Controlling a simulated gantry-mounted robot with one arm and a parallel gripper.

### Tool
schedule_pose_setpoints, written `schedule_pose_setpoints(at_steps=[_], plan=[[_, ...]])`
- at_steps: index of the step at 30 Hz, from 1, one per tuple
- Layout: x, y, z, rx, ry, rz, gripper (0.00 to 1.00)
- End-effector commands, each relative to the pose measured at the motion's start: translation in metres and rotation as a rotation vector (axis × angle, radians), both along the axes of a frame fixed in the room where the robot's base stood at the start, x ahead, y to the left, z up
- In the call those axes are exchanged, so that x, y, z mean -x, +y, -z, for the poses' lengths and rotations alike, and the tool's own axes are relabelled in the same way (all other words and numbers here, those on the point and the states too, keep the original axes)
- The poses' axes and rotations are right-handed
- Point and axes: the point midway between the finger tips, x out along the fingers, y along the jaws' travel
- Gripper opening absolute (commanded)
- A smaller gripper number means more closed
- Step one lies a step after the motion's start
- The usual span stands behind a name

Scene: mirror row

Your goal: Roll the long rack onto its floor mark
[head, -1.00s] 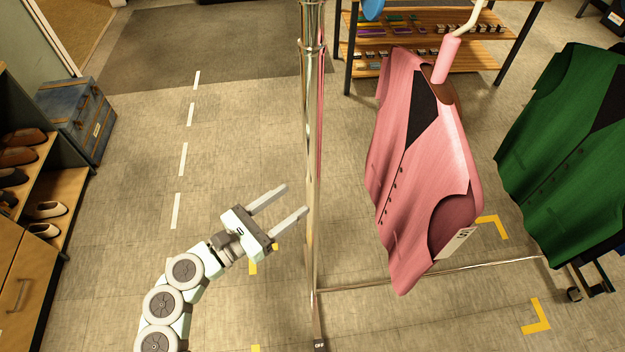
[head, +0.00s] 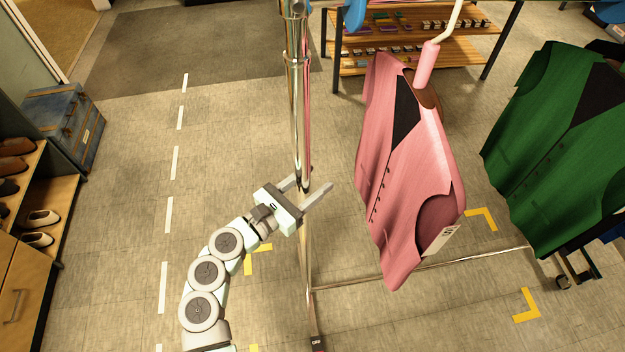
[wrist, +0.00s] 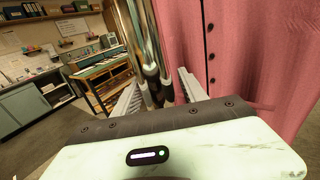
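The long rack is a chrome clothes rack with an upright post (head: 297,100) and a low base rail (head: 480,256). A pink vest (head: 405,170) and a green vest (head: 570,140) hang on it. Yellow corner brackets mark the floor: one at right (head: 484,217), one at lower right (head: 527,304), one left of the post (head: 258,258). The rack's base lies among them. My gripper (head: 309,187) is open, with its fingers on either side of the post. In the wrist view the post (wrist: 148,50) stands between the fingers; contact is unclear.
A shoe shelf (head: 50,205) and a blue trunk (head: 62,120) stand at left. A wooden shelf unit (head: 400,50) stands behind the vests. A dashed white line (head: 168,214) runs along clear floor left of the rack.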

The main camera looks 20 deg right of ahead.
Motion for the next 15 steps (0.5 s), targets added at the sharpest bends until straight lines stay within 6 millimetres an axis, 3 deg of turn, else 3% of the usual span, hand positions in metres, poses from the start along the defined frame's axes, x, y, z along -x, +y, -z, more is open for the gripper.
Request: schedule_pose_setpoints(at_steps=[15], plan=[[0.0001,0.0002,-0.0001,0.000,0.000,0.000,0.06]])
